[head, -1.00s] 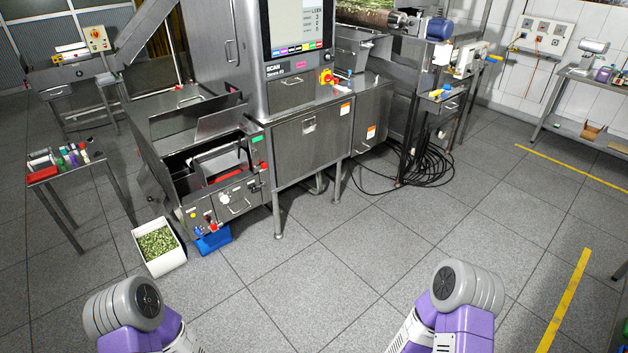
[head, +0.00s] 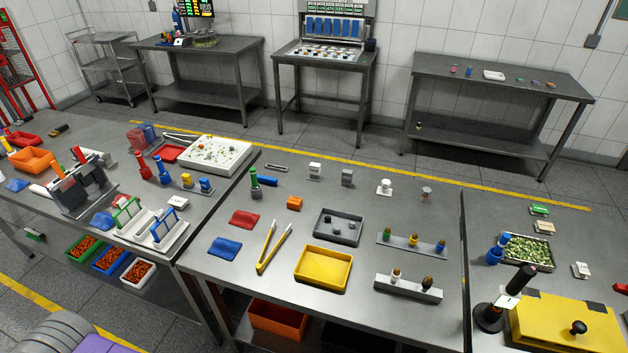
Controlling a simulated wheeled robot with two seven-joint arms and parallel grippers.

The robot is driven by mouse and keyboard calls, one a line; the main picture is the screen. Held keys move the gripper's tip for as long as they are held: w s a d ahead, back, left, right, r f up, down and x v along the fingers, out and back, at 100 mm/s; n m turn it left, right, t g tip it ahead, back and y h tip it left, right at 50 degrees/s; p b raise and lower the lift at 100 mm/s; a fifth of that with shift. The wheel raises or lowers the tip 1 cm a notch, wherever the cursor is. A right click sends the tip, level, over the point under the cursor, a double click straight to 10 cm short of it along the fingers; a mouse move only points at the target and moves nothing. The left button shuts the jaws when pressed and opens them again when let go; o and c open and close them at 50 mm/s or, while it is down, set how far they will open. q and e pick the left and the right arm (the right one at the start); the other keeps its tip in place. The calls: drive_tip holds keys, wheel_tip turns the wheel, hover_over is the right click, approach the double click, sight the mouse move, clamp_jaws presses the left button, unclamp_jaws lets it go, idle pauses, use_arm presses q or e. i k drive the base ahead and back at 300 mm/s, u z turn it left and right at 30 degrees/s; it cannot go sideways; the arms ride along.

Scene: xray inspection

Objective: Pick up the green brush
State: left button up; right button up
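I cannot clearly pick out the green brush. One candidate is a small green and dark item (head: 34,235) low at the left, below the left table's top. Which of these is a brush is too small to tell. Neither gripper shows; only a grey and purple part of my arm is at the bottom left.
The middle table (head: 215,285) carries a yellow tray (head: 323,268), yellow tongs (head: 272,250) and a grey tray (head: 338,240). A white tray (head: 235,168) sits on the left table. A yellow-topped box (head: 550,325) is at the right.

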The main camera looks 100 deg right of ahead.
sight(253, 175)
drive_tip(key=u, duration=5.4)
drive_tip(key=k, duration=1.1)
drive_tip(key=u, duration=2.05)
